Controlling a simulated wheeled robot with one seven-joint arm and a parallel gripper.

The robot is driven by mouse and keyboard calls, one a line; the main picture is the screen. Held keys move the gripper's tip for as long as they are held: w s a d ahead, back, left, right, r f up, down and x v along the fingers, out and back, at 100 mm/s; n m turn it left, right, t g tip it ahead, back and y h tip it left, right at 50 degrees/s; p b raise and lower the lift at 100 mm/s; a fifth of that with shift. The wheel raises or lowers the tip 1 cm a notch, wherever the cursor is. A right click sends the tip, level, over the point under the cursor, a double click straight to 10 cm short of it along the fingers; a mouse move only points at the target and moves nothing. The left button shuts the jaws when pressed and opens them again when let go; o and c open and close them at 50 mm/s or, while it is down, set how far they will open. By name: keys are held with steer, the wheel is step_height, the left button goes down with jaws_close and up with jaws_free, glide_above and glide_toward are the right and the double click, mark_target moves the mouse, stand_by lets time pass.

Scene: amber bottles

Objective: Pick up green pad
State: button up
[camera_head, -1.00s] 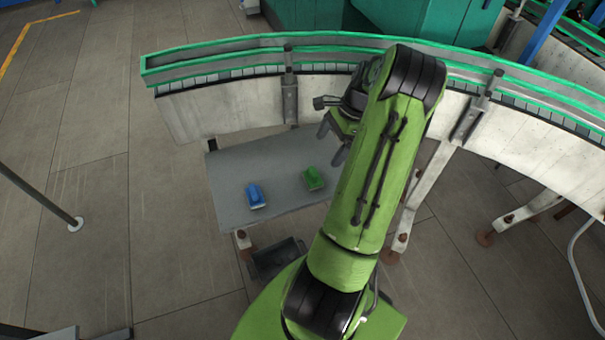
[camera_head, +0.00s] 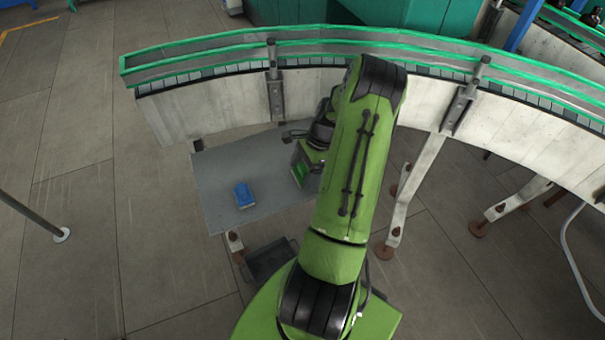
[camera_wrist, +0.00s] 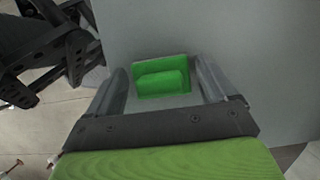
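The green pad (camera_wrist: 162,78) is a bright green block with a raised middle. In the wrist view it lies on the grey table surface, between and slightly beyond the two fingers of my gripper (camera_wrist: 164,84). The fingers are apart, with a gap on each side of the pad. In the head view my gripper (camera_head: 306,168) is low over the right part of the grey table (camera_head: 222,170). Only a part of the green pad (camera_head: 300,172) shows there beside the fingers; my arm hides the rest.
A blue pad (camera_head: 243,195) lies on the table to the left of my gripper. A curved conveyor (camera_head: 215,98) with green rails runs behind the table. A dark bin (camera_head: 270,262) is in front of the table. The left part of the table is clear.

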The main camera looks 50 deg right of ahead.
mark_target(302, 167)
steer(key=c, duration=0.8)
steer(key=shift+r, duration=0.1)
step_height(302, 167, up, 10)
steer(key=shift+f+p, duration=0.1)
steer(key=shift+p, duration=0.9)
